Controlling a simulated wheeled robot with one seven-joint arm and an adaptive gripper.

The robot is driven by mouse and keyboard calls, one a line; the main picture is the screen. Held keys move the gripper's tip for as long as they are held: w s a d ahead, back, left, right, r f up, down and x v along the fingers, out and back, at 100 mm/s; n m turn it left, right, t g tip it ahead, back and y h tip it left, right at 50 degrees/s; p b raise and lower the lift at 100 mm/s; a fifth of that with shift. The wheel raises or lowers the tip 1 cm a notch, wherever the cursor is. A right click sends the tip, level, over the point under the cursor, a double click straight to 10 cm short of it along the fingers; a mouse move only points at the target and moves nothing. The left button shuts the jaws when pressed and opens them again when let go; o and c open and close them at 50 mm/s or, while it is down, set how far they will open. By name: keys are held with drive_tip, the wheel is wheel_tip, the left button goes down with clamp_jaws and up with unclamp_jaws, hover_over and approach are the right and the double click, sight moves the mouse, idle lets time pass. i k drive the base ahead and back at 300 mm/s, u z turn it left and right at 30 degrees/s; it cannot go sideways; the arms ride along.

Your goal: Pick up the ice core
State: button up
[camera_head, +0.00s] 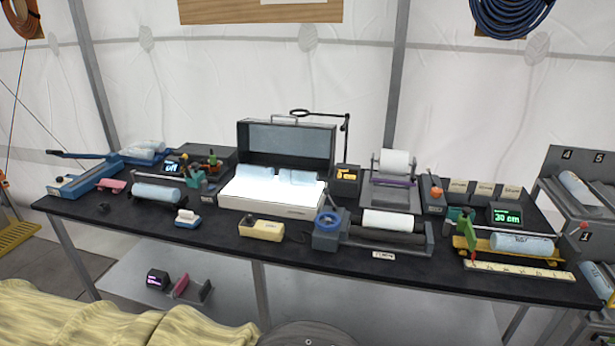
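Several pale blue cylinders look like ice cores. One core (521,243) lies in a yellow cradle at the right end of the black table, with dark marking on it. Another core (158,193) lies in a dark holder at the table's left. A third core (577,188) rests on the grey rack at the far right. A white cylinder (388,220) sits in a grey clamp device at the table's front middle; I cannot tell whether it is ice. My gripper is not in view.
The black table (110,216) is crowded. An open metal case with a bright light panel (272,199) stands mid-table. A white roll (395,163) stands on a device behind. A ruler (520,270) lies at the right front edge. Yellowish fabric (80,315) fills the lower left foreground.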

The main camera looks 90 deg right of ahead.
sight(293, 177)
drive_tip(key=z, duration=1.75)
